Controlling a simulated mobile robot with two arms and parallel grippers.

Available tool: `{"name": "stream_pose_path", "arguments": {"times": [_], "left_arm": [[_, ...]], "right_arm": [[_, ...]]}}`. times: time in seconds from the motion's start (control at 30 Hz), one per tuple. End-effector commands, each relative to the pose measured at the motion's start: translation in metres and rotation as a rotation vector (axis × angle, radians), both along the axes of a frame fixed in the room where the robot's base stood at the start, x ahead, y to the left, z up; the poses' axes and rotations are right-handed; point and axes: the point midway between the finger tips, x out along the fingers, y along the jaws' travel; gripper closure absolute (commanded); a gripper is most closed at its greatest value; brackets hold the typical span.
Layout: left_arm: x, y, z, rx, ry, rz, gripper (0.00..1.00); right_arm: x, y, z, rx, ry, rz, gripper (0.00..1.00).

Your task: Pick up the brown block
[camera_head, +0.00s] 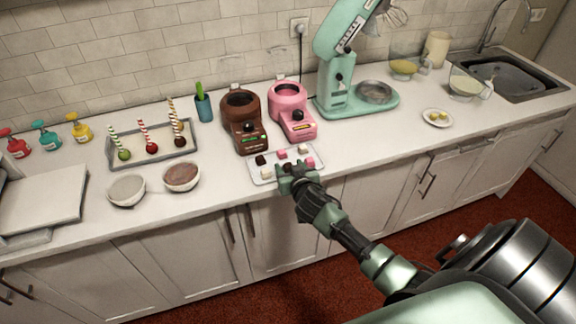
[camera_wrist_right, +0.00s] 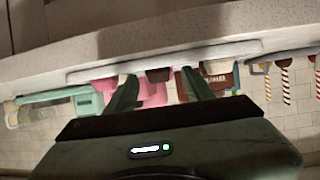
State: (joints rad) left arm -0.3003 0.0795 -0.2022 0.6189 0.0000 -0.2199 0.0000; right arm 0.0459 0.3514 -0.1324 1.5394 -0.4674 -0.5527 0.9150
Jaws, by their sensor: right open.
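A dark brown block (camera_head: 260,160) sits at the left of a small white tray (camera_head: 318,155) on the counter, among pink and white blocks. Another brown block lies close to my right gripper, partly hidden by it in the head view; in the right wrist view a brown block (camera_wrist_right: 158,75) shows between the fingertips. My right gripper (camera_head: 288,169) is open over the tray's front edge, and its two fingers (camera_wrist_right: 160,82) stand apart on either side of that block. Contact cannot be told. My left gripper is out of view.
Brown (camera_head: 250,138) and pink (camera_head: 297,125) melting pots stand just behind the tray. Two bowls, one with brown contents (camera_head: 181,177), are to the left, before a cake-pop tray (camera_head: 112,160). A mint stand mixer (camera_head: 345,100) is behind right.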

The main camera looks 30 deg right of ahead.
Motion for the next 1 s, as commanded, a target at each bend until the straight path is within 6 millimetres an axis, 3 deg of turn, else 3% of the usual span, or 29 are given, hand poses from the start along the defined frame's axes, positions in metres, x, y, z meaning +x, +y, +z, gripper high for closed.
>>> {"name": "stream_pose_path", "arguments": {"times": [0.23, 0.4, 0.43, 0.77, 1.0], "left_arm": [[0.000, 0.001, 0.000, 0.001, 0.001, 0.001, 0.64], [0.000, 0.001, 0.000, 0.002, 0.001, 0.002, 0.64], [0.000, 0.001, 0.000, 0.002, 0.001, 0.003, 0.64], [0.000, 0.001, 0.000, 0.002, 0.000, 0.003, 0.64], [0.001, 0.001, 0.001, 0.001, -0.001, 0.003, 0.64]], "right_arm": [[0.001, 0.000, -0.001, -0.001, 0.001, 0.000, 0.50], [0.001, 0.000, -0.001, -0.001, 0.001, 0.000, 0.97], [0.001, 0.000, -0.001, -0.001, 0.001, 0.000, 1.00], [0.001, 0.000, 0.001, 0.000, 0.001, 0.000, 1.00], [0.001, -0.001, 0.028, -0.002, -0.004, 0.001, 1.00]]}}
